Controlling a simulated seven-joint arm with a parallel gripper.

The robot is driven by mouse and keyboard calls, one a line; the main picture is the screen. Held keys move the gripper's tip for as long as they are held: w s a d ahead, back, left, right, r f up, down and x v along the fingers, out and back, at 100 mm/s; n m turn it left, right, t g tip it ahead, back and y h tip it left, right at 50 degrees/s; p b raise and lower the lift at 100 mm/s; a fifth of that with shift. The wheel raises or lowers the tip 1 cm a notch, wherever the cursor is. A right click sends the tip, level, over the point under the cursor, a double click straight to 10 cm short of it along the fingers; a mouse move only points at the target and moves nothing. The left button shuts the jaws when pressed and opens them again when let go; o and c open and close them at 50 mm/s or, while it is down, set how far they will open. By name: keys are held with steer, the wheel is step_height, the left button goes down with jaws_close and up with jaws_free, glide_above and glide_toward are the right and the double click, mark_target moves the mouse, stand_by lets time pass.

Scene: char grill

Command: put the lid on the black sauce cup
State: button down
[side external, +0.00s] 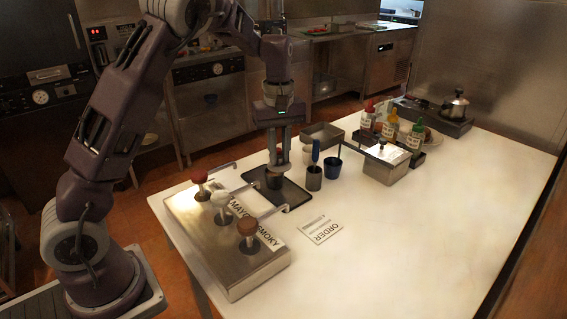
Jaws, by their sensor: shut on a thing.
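A small black sauce cup (273,182) stands on a dark tray (262,195) near the pump stand. My gripper (278,163) points straight down directly over this cup. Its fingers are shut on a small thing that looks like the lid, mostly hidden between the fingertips. The fingertips are very close to the cup's top. I cannot tell whether the held thing touches the rim or sits a little above it.
A steel pump stand (240,270) with three pumps is in front. An order card (320,230) lies flat.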

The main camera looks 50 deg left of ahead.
steer(key=w+a+r+n, duration=0.1)
steer(key=w+a+n, duration=0.1)
steer(key=a+n, duration=0.5)
steer(key=shift+n, duration=0.9)
steer(key=shift+d+f, duration=0.4)
steer(key=shift+f, duration=0.45)
steer(key=shift+d+f, duration=0.4)
steer(key=shift+f, duration=0.5)
steer(key=shift+d+f, duration=0.4)
steer(key=shift+f, duration=0.45)
steer(key=c, duration=1.3)
jaws_free()
steer(key=shift+o, duration=0.2)
